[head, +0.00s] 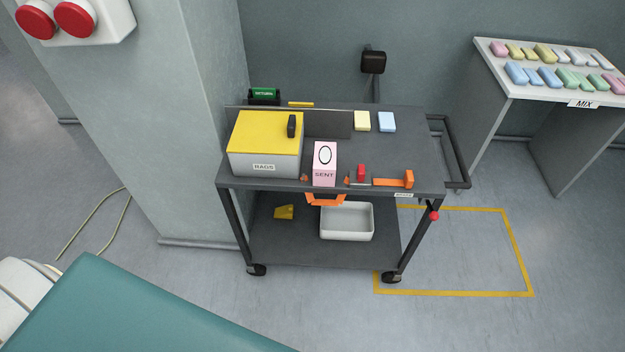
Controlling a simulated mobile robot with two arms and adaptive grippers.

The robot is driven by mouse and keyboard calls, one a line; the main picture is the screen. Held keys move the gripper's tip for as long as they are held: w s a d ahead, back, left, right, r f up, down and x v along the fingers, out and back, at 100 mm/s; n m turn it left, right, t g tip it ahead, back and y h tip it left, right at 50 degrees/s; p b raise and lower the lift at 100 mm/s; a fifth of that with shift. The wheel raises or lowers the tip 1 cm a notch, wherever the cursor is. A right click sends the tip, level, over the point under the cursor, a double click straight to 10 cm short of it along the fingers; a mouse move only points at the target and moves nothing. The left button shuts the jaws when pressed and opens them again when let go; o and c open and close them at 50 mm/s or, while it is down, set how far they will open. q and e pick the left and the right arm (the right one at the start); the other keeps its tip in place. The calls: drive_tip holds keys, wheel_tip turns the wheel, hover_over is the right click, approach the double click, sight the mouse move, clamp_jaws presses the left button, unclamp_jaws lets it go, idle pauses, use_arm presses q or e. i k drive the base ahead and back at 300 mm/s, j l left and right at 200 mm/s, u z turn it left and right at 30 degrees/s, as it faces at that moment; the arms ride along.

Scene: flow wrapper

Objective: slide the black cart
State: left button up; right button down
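The black cart (390,150) stands against the back wall beside a grey-green pillar. It has a top shelf, a lower shelf (290,245) and dark wheels. Its push handle (457,150) sticks out on the right side. A red knob (434,216) shows near its front right leg. A yellow rectangle (530,293) is marked on the floor to the right, and the cart's right front wheel (391,278) is near the rectangle's left edge. Neither of my grippers is in view.
On the cart are a yellow-lidded box (265,162), a pink box (324,165) and small items. A white bin (346,221) sits below. A table (490,75) with coloured packets stands right. A teal surface (130,310) fills the lower left. A cable (90,222) lies left.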

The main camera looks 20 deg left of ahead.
sight(296, 241)
drive_tip(key=i+l, duration=0.25)
drive_tip(key=l, duration=0.15)
drive_tip(key=i+l, duration=0.2)
drive_tip(key=l, duration=0.25)
drive_tip(key=i+l, duration=0.25)
drive_tip(key=l, duration=0.15)
